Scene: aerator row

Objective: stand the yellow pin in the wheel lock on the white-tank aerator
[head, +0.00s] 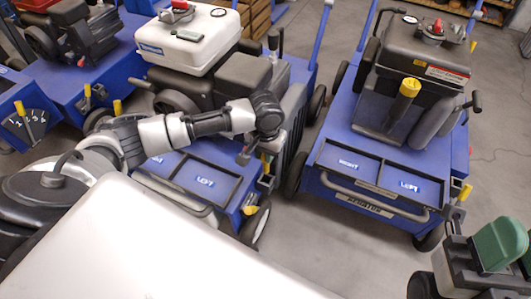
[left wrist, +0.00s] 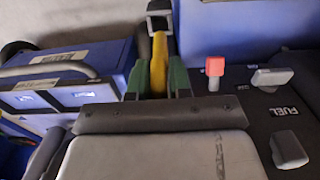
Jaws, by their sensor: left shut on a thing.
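The white-tank aerator (head: 192,38) stands left of centre in the head view. My left arm reaches across it, and my left gripper (left wrist: 165,82) is shut on the yellow pin (left wrist: 158,62), held between its green fingers. In the head view the pin shows as a small yellow patch (head: 265,160) at the machine's right side. The grey wheel lock (head: 267,182) is just below it; a grey bracket (left wrist: 159,12) also shows at the pin's far end in the left wrist view. I cannot tell whether they touch. My right gripper (head: 516,255) appears open and empty, cut by the edge.
A dark-tank aerator (head: 420,55) stands to the right, with a yellow-topped post (head: 403,98). Another blue machine (head: 70,60) is at the left. Grey floor (head: 310,215) lies clear between the machines. A red knob (left wrist: 214,66) and a grey handle (left wrist: 272,77) are near the left gripper.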

